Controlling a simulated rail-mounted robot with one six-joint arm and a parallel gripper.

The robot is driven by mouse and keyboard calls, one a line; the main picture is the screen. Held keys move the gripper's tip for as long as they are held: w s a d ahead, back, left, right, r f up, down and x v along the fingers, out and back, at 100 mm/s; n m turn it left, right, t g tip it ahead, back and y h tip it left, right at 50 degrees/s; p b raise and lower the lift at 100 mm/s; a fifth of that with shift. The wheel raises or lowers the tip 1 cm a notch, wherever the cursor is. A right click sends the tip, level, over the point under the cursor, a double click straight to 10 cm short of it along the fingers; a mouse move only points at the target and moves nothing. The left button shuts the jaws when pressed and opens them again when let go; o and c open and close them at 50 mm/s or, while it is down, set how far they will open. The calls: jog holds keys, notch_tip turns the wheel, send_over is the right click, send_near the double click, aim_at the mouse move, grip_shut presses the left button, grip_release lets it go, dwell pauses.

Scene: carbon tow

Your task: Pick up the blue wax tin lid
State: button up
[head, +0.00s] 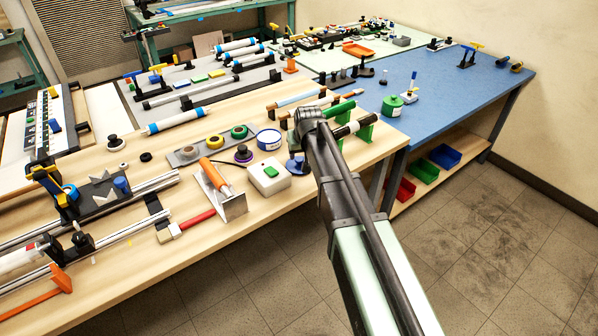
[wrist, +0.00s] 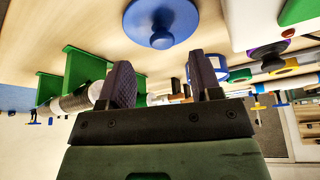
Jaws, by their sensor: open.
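The blue wax tin lid (wrist: 162,20), a round disc with a round knob, lies on the wooden bench beyond my fingertips in the wrist view, cut off by the top edge. In the head view the lid (head: 296,166) lies just left of my arm, which partly covers it. My gripper (wrist: 161,76) is open, with nothing between its two dark fingers. The lid is centred roughly between the fingers and apart from them. A white and blue open tin (head: 268,139) stands behind the lid.
A white box with a green button (head: 269,177) sits left of the lid. Green stands holding a roller (head: 352,128) are to the right.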

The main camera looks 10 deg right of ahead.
aim_at(299, 159)
jog(key=b+x, duration=0.5)
jog(key=shift+w+a+f, duration=0.1)
jog(key=shift+f, duration=0.1)
jog(key=shift+r+p, duration=0.25)
jog(key=shift+p, duration=0.05)
jog(key=c, duration=1)
